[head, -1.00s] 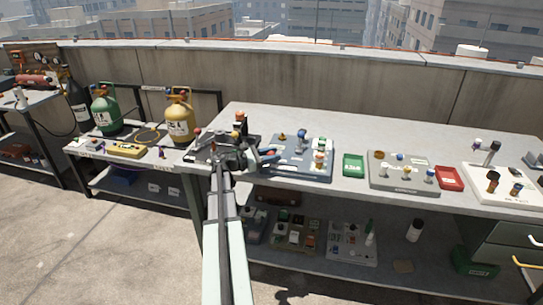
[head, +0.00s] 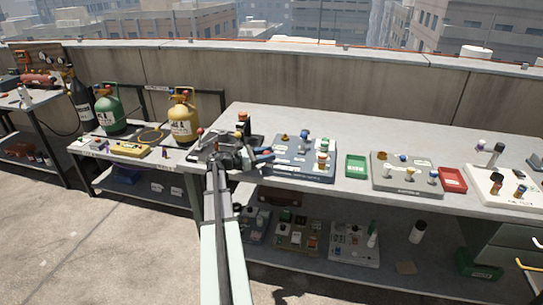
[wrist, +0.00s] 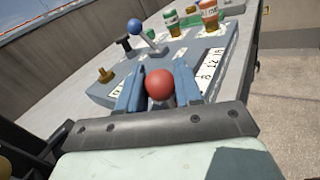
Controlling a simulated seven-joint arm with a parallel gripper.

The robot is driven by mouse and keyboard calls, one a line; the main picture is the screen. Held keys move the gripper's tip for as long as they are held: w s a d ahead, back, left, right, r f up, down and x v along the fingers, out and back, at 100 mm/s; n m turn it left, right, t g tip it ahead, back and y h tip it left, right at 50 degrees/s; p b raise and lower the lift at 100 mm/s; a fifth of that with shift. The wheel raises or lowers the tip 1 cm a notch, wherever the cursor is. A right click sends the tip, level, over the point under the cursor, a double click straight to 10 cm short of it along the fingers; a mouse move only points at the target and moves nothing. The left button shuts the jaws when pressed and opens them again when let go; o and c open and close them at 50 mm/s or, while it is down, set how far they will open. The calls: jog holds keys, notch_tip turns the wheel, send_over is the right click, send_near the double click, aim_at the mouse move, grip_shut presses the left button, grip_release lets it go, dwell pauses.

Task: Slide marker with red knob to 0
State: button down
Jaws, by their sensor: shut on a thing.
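The red knob (wrist: 160,84) shows in the wrist view between the two blue fingers of my gripper (wrist: 158,92), which is shut on it. A pale strip with printed numbers (wrist: 208,66) runs on the grey panel beside the fingers. Part of the strip and the marker's lower part are hidden by the fingers, so I cannot tell which number it stands at. In the head view my gripper (head: 264,156) is at the left front edge of the grey panel (head: 300,174) on the table, and the red knob is too small to make out there.
On the panel stand a blue-knobbed lever (wrist: 134,26), a brass knob (wrist: 104,75) and two labelled cups or valves (wrist: 208,14). A green tray (head: 356,166), another grey panel (head: 405,188) and a red tray (head: 453,179) lie to the right. The back of the table is clear.

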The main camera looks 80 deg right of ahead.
jog(key=shift+w, duration=0.25)
jog(key=c, duration=1.1)
grip_release()
jog(key=o, duration=0.3)
jog(key=v, duration=1.3)
jog(key=shift+w+a, duration=0.25)
jog(key=shift+a, duration=0.05)
